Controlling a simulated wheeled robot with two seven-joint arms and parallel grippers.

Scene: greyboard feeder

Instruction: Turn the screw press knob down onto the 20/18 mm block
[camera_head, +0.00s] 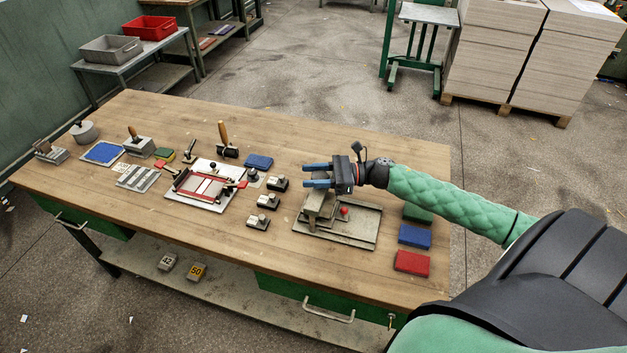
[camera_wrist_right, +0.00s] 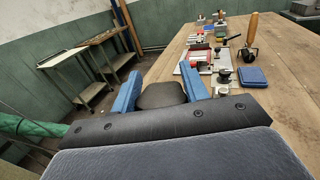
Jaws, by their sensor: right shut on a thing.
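The screw press (camera_head: 318,205) stands on a greyish metal plate (camera_head: 362,222) at the right part of the workbench. My right gripper (camera_head: 308,175) is over the top of the press, its two blue fingers pointing left. My left gripper is out of view.
A small red ball knob (camera_head: 344,211) is on the press plate. Green, blue (camera_head: 415,236) and red (camera_head: 411,262) pads lie to its right. A frame jig with red bars (camera_head: 205,187), a blue pad (camera_head: 258,161) and a wooden-handled tool (camera_head: 225,138) are farther left. The back right of the bench is clear.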

